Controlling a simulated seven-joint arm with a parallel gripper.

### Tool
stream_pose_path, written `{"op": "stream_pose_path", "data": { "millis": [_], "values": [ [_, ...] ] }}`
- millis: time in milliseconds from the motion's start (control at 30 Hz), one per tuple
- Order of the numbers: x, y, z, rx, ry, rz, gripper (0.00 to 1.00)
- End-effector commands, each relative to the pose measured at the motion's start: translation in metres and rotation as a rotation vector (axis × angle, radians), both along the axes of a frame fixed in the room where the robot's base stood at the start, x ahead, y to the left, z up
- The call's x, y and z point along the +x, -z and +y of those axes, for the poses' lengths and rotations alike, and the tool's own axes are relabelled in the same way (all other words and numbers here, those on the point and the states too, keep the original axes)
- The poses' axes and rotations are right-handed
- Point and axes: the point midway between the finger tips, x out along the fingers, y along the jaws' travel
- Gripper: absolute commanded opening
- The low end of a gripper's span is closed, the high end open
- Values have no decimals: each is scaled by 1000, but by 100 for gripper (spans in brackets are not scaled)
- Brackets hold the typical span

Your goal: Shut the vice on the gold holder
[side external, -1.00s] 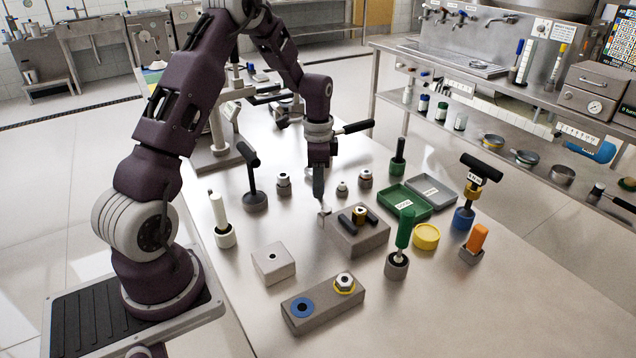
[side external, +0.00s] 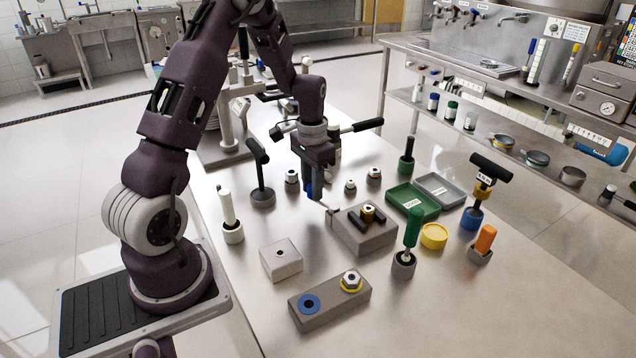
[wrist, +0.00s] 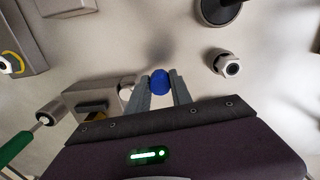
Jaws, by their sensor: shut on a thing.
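The vice (side external: 362,240) is a grey block with two black jaw bars on top. The gold holder (side external: 367,213) stands between the bars, with a pale-topped part in it. I cannot tell whether the bars touch it. A metal lever piece (side external: 329,211) sticks out of the vice's left end. My gripper (side external: 314,192) is at that end, pointing down and shut on a blue knob. In the wrist view the blue knob (wrist: 160,82) sits between my fingertips, beside the pale lever piece (wrist: 128,84). Part of the vice (wrist: 88,97) shows there, cut off by my gripper body.
A pale block (side external: 281,260) and a grey block with a blue ring (side external: 329,300) stand in front. A green-handled tool (side external: 412,235), yellow dish (side external: 433,236) and green tray (side external: 412,201) are to the right. A black-handled tool (side external: 260,180) stands behind left.

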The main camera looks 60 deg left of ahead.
Motion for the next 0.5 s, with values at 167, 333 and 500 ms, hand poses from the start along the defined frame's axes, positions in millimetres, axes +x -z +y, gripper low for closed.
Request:
{"op": "stream_pose_path", "data": {
  "millis": [167, 333, 500],
  "values": [
    [-9, -1, -5, 1, -164, -2, 0],
    [-17, -1, -10, 1, -310, -2, 0],
    [-23, -1, -15, 2, -430, -2, 0]
  ]
}}
